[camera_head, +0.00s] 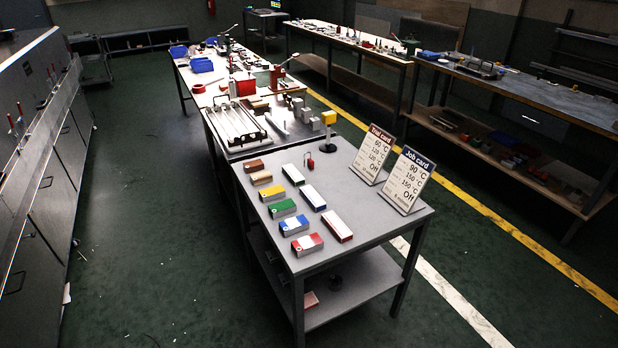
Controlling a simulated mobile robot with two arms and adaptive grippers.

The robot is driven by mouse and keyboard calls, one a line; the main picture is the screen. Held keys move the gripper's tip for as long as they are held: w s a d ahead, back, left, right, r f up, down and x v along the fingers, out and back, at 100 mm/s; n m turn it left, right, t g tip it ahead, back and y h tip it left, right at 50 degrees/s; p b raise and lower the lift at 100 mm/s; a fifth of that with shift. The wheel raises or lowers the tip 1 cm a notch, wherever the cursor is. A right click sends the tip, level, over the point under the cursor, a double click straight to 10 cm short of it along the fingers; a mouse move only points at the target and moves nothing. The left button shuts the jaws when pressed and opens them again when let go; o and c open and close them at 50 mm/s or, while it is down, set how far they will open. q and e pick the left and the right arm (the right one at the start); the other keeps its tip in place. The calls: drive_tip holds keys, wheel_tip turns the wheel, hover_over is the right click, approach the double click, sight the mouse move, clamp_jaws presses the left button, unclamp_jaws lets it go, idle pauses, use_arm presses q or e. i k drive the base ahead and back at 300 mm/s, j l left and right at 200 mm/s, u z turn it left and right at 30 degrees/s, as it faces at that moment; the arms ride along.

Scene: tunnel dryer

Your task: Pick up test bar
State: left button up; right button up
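A grey table (376,226) stands in the middle of the head view. Three longer white bars lie flat on it in a slanted row: a far one (293,174), a middle one (313,198) with a bluish side, and a near one (337,226) with a red side. I cannot tell which piece is the test bar. Left of them is a row of shorter blocks: brown, orange, yellow (272,193), green (282,208), blue (294,225) and red (307,244). Neither of my grippers is in view.
A trial card (372,155) and a job card (408,180) stand at the table's right side. A small red object (310,161) and a post with a yellow top (328,118) are at the back. Workbenches stand behind and right; cabinets line the left. Green floor beside the table is open.

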sight(295, 176)
drive_tip(key=i+j+z, duration=0.2)
drive_tip(key=z, duration=0.25)
drive_tip(key=i+j+z, duration=0.15)
drive_tip(key=j+z, duration=0.15)
drive_tip(key=z, duration=0.15)
